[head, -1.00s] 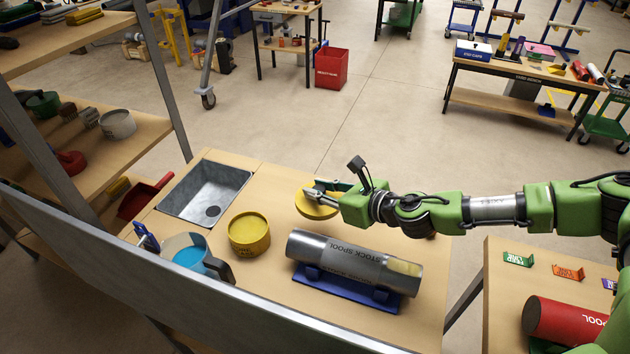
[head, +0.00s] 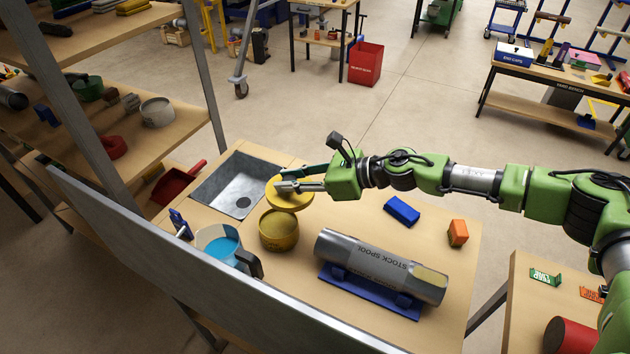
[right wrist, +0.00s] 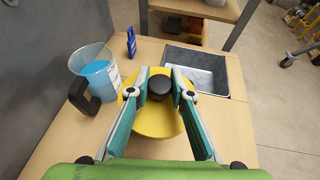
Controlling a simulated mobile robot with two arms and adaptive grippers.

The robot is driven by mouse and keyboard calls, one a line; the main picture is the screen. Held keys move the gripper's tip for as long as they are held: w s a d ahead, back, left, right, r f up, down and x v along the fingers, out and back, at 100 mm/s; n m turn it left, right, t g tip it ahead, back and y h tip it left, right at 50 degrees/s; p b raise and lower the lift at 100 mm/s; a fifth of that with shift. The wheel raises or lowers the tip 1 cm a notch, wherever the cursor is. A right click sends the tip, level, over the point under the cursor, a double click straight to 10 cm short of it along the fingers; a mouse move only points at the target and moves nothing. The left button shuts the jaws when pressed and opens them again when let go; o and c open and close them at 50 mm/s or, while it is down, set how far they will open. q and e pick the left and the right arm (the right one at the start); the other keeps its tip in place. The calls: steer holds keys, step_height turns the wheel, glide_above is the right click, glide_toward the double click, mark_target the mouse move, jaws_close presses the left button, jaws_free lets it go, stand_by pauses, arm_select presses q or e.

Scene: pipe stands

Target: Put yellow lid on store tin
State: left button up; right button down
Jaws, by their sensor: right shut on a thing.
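The yellow lid (head: 289,201) is a round disc with a black knob, which shows in the right wrist view (right wrist: 159,86). My right gripper (head: 287,186) is shut on the lid's knob and holds the lid roughly level. The store tin (head: 279,232) is an open yellow tin standing on the bench. In the head view the lid appears just behind the tin's far rim; its exact height above the rim is hard to tell. In the right wrist view the lid (right wrist: 150,122) hides what is beneath it. My left gripper is not in view.
A clear jug of blue liquid (head: 219,246) stands left of the tin. A grey metal basin (head: 237,185) is behind it. A steel stock spool (head: 375,262) lies on a blue cradle to the right. Blue (head: 402,211) and orange (head: 458,232) blocks lie on the bench.

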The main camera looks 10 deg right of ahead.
mark_target(274, 191)
steer(key=shift+a+r+n+g+y, duration=0.2)
steer(key=shift+a+n+g, duration=0.15)
steer(key=shift+a, duration=0.3)
steer(key=shift+a+r+n+g+y, duration=0.1)
steer(key=shift+a+n+g+y, duration=0.1)
steer(key=shift+a+n+g, duration=0.3)
steer(key=shift+s+a+f+n+g+p, duration=0.1)
steer(key=shift+a+n+g+p, duration=0.3)
steer(key=shift+a, duration=0.4)
step_height(274, 191, down, 8)
steer(key=b, duration=0.5)
steer(key=shift+f+b, duration=0.65)
steer(key=shift+b, duration=0.25)
steer(key=shift+f+b, duration=0.7)
steer(key=shift+b, duration=0.15)
steer(key=c, duration=1.7)
jaws_free()
